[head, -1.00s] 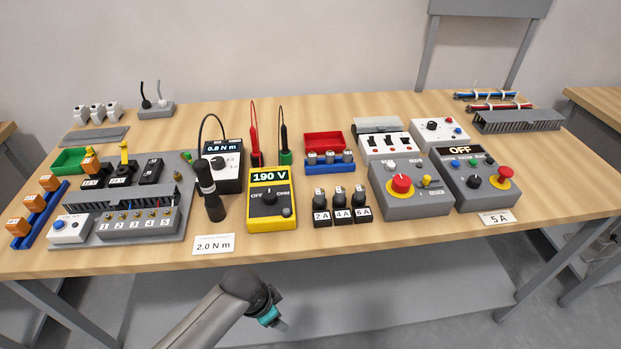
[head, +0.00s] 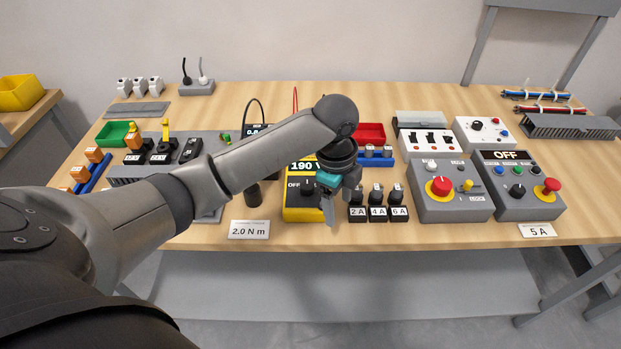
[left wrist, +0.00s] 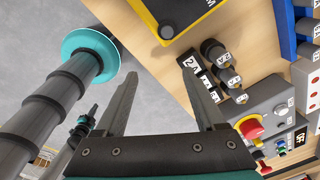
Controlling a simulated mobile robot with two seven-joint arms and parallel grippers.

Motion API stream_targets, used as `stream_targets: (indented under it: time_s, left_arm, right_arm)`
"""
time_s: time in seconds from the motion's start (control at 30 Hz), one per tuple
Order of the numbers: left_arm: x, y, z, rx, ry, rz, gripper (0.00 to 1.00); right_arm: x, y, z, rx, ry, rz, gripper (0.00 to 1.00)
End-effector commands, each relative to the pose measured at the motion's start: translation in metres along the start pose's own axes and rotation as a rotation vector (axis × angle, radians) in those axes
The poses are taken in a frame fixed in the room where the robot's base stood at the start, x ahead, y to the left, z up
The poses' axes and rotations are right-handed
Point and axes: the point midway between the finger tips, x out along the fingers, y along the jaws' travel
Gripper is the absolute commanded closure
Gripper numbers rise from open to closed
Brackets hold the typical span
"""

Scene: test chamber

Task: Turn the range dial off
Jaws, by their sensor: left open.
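The yellow multimeter (head: 303,214) stands near the table's front edge; its display reads 190 V. Its dark range dial (head: 308,187) is partly in view, with OFF marked on its left; its right side is hidden by my gripper. In the earlier head view the dial points roughly upward. My left gripper (head: 341,208) is open and empty, over the meter's right side, pointing down. The left wrist view shows its two fingers (left wrist: 158,68) spread apart, with only the meter's yellow-edged corner (left wrist: 166,30) at the top. The dial itself is out of that view.
Fuse holders (head: 377,212) labelled 2A, 4A and 6A stand just right of the gripper. A grey box with a red button (head: 440,187) is further right. A 2.0 N m card (head: 249,230) lies front left. Behind are a red bin (head: 371,131) and test leads.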

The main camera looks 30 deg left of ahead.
Motion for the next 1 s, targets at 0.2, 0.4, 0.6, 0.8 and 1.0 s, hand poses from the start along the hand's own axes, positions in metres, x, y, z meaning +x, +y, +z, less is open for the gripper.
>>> stream_targets:
  time_s: [0.2,0.4,0.6,0.8,1.0]
  left_arm:
    - [-0.068,-0.033,0.052,0.180,-0.061,0.057,0.28]
    - [-0.115,-0.043,0.082,0.274,-0.065,0.096,0.28]
    - [-0.127,-0.044,0.092,0.304,-0.058,0.110,0.28]
    - [-0.100,-0.040,0.094,0.305,-0.058,0.113,0.28]
    - [-0.057,-0.036,0.097,0.303,-0.058,0.113,0.28]
  right_arm:
    - [-0.002,0.001,-0.001,0.000,0.001,0.001,1.00]
    - [-0.003,0.001,-0.001,0.000,0.001,0.001,1.00]
    - [-0.003,0.001,-0.001,0.000,0.001,0.001,1.00]
    - [0.000,0.001,-0.001,0.000,0.001,0.001,1.00]
    - [0.004,0.001,0.000,0.001,0.001,0.001,1.00]
